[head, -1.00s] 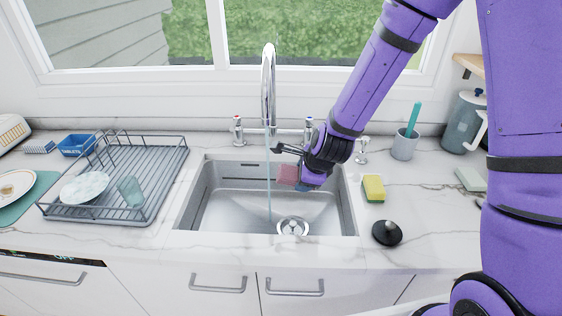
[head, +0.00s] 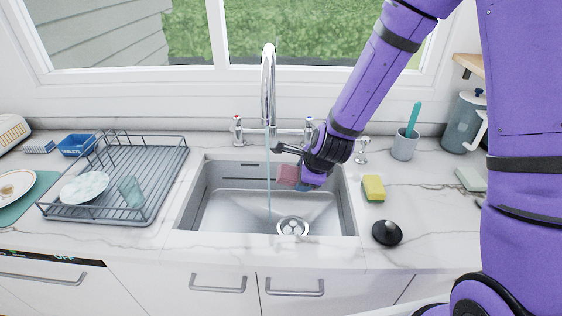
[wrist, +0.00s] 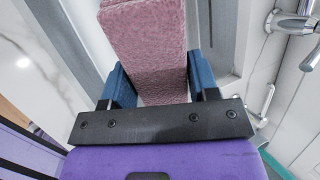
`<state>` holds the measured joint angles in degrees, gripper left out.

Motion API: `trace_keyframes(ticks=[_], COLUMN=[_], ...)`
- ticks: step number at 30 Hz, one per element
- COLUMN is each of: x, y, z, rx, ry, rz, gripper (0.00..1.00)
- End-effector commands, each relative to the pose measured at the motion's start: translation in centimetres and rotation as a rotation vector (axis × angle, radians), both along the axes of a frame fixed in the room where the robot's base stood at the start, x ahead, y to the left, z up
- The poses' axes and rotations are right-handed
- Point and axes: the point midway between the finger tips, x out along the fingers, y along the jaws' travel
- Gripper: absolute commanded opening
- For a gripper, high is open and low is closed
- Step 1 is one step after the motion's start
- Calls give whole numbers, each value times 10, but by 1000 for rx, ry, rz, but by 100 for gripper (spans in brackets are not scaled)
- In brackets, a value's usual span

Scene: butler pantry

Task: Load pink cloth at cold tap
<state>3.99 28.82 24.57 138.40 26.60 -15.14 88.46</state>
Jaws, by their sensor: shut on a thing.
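The pink cloth (head: 287,175) is a folded, textured block over the right part of the sink. It also fills the top middle of the wrist view (wrist: 150,50). My gripper (wrist: 160,85) is shut on it, with one blue finger on each side. In the head view my gripper (head: 303,182) hangs over the sink basin, partly hidden by my wrist. The tall chrome tap (head: 269,80) runs a thin stream of water (head: 268,190) just left of the cloth, apart from it. The tap's blue-marked handle (head: 309,122) is behind my wrist; its red-marked handle (head: 238,130) is at left.
The steel sink (head: 240,215) has a round drain (head: 292,226). A dish rack (head: 125,190) stands at left. A yellow-green sponge (head: 373,188), a black stopper (head: 387,232) and a grey cup (head: 404,145) are on the counter at right. The front counter edge is clear.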

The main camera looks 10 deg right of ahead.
Motion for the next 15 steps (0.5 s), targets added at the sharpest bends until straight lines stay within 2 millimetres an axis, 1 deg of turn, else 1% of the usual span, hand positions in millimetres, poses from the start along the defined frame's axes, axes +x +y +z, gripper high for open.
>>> trace_keyframes(ticks=[8,15], x=[-2,-15], y=[-1,-8], z=[2,14], rx=[0,0], ry=[-1,-2], rz=[0,-1], gripper=[36,36])
